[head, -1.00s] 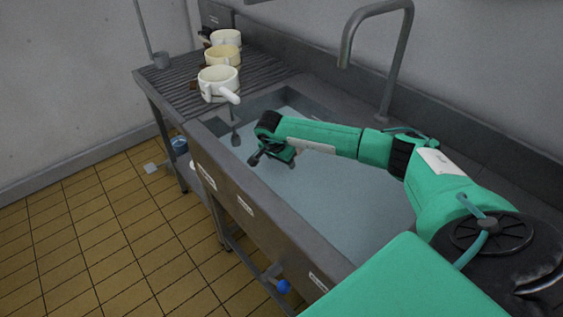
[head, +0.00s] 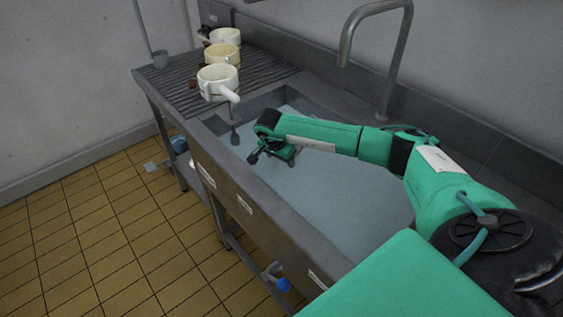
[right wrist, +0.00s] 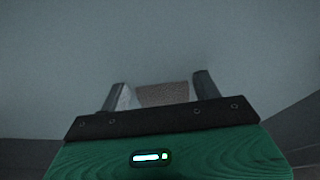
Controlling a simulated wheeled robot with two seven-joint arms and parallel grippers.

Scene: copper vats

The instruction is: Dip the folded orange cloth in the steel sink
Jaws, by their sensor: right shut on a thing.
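The steel sink (head: 258,205) is filled with grey-blue water (head: 320,205). My right arm reaches over it from the right, and my right gripper (head: 270,157) is low at the water, near the sink's front left part. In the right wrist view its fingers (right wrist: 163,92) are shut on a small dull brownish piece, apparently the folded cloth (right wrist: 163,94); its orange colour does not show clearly. The cloth is hidden in the head view. I cannot tell how deep it is in the water. My left gripper is out of view.
A tall curved tap (head: 392,65) stands behind the sink. Open water lies right of the gripper.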

